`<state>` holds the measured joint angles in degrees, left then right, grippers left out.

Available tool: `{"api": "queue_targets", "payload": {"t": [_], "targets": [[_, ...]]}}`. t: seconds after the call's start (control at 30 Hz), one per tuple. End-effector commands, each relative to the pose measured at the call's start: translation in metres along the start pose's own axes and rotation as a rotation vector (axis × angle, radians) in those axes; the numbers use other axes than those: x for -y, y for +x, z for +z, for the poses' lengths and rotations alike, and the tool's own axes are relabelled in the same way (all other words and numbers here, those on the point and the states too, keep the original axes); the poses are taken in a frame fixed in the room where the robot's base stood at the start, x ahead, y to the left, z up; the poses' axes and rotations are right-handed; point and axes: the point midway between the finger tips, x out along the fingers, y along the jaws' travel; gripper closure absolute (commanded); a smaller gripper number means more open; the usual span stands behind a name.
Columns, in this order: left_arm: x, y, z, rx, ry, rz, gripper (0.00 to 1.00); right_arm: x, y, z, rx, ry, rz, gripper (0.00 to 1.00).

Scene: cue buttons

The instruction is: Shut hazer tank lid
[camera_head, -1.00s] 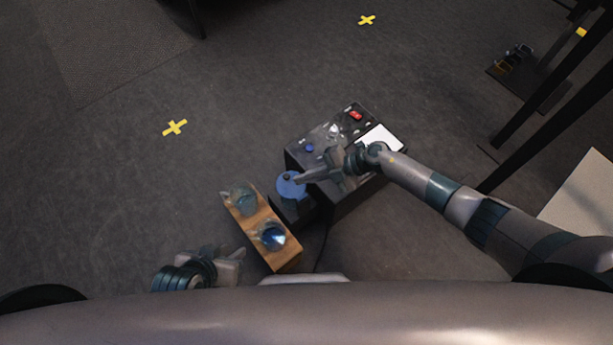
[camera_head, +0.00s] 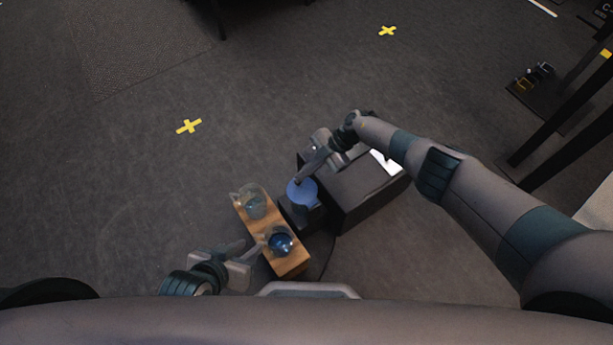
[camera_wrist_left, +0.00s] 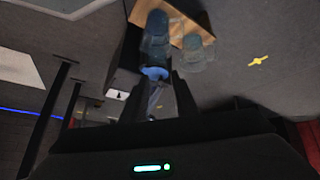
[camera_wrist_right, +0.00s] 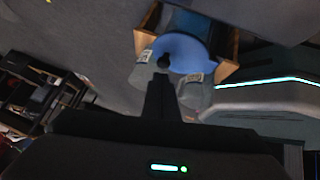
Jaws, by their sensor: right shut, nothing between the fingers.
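The hazer is a black box (camera_head: 362,192) in the head view, with a lower black tank part (camera_head: 297,216) on its left side. The blue round lid (camera_head: 302,193) is at that tank part; its exact tilt is hard to tell. It shows large in the right wrist view (camera_wrist_right: 190,52). My right gripper (camera_head: 298,182) is shut and empty, its tips at the lid's edge; in the right wrist view the tips (camera_wrist_right: 163,62) overlap the blue disc, and contact is unclear. My left gripper (camera_head: 258,246) is open and empty beside the wooden crate.
A wooden crate (camera_head: 264,233) stands left of the hazer with two clear jugs, one at the back (camera_head: 251,202) and one in front (camera_head: 280,241). Yellow floor crosses (camera_head: 188,126) lie beyond. Dark posts (camera_head: 560,115) stand at right. The floor at left is clear.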

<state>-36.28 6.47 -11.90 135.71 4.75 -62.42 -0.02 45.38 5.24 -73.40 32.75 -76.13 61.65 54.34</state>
Motion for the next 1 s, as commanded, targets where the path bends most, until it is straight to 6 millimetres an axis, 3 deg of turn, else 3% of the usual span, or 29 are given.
{"api": "queue_targets", "payload": {"t": [0.33, 0.6, 1.0], "targets": [[-0.018, 0.006, -0.016, -0.128, -0.01, 0.05, 0.73, -0.006, 0.011, 0.008, -0.001, -0.002, 0.001, 1.0], [-0.023, 0.005, -0.04, -0.248, 0.005, 0.056, 0.73, -0.009, 0.013, 0.01, 0.0, -0.002, 0.002, 1.0], [-0.024, 0.004, -0.043, -0.264, 0.007, 0.056, 0.73, -0.008, 0.013, 0.011, 0.002, -0.002, 0.002, 1.0]]}}
